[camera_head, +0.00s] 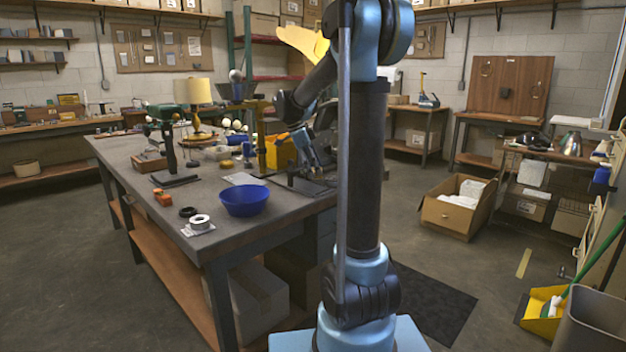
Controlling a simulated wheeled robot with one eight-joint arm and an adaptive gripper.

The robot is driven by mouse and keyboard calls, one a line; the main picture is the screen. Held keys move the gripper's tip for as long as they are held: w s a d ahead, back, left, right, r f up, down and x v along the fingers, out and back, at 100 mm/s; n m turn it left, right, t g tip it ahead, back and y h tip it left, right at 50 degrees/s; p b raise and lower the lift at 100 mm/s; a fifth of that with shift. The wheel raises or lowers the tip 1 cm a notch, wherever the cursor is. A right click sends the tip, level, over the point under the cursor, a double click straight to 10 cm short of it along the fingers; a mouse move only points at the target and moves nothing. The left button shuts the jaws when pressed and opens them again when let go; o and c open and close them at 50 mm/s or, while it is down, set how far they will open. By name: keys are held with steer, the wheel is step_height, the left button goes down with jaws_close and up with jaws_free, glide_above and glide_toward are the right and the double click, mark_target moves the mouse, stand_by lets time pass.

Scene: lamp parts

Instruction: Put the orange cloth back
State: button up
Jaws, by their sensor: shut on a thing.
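My gripper (300,145) is above the far right part of the grey workbench (120,160), partly hidden by my own arm. It is shut on a small orange thing that looks like the orange cloth (281,137), at its left side. Only a small part of the cloth shows, and its folds are too small to tell. The cloth appears in front of or above a yellow bin (277,156); I cannot tell whether they touch.
A blue bowl (245,200), white tape roll (200,221), black ring (187,211) and small orange item (163,198) lie on the near bench. A cardboard box (450,212) sits on the floor at right.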

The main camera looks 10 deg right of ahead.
steer(key=shift+f, duration=2.05)
steer(key=shift+f, duration=0.15)
steer(key=o, duration=1)
steer(key=shift+o, duration=0.2)
steer(key=v, duration=1.2)
steer(key=s+d+f+n+y, duration=0.1)
steer(key=s+d+f+n, duration=0.15)
steer(key=s, duration=0.35)
steer(key=s+d+f+n+y, duration=0.1)
steer(key=s+f+n, duration=0.1)
steer(key=s+n, duration=0.3)
steer(key=s+d+f+n, duration=0.2)
steer(key=s, duration=0.6)
steer(key=s+f+n+t+y, duration=0.2)
steer(key=s+f+n, duration=0.8)
steer(key=s+f, duration=0.6)
steer(key=shift+f+n+y, duration=0.3)
steer(key=shift+n, duration=0.05)
